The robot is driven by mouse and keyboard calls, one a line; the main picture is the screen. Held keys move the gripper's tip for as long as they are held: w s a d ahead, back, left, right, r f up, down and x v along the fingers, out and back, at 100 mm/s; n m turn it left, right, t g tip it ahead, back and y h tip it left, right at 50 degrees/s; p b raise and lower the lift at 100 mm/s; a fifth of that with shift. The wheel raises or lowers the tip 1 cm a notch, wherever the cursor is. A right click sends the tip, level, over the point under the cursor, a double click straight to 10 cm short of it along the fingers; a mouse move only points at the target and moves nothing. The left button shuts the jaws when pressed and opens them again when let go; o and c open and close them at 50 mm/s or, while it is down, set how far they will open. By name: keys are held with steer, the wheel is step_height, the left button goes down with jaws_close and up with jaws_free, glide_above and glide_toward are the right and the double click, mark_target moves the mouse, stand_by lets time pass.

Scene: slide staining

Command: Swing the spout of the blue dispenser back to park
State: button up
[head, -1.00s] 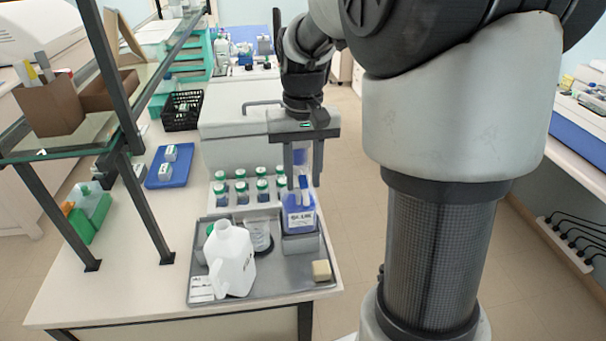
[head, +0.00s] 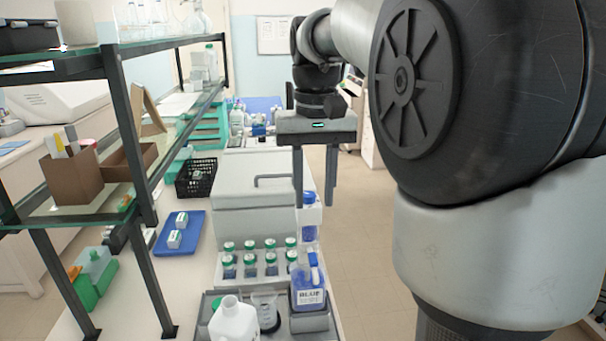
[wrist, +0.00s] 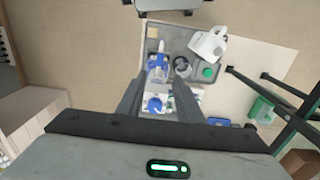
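The blue dispenser (head: 308,296), a blue-filled bottle labelled "BLUE" with a blue top, stands upright on the grey tray (head: 336,330). A pale spout or handle shows at its top, but I cannot tell exactly which way the spout points. In the wrist view the dispenser (wrist: 157,66) lies ahead of the fingers. In the wrist view the open fingers (wrist: 160,85) frame a second blue-topped bottle (wrist: 153,104).
A rack of green-capped jars (head: 260,270) and a grey box (head: 255,180) are behind. A glass shelf (head: 150,165) stands at left. The floor at right is clear.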

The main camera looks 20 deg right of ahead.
steer(key=shift+r, duration=1.45)
steer(key=s+a+f+n+t, duration=0.1)
steer(key=s+f, duration=0.3)
steer(key=s, duration=0.4)
steer(key=s+a+f+n+t, duration=0.1)
steer(key=s+a+f+t, duration=0.3)
steer(key=s, duration=0.4)
steer(key=shift+s+a+f+t, duration=0.2)
steer(key=shift+a+f+t, duration=0.1)
steer(key=shift+f, duration=0.25)
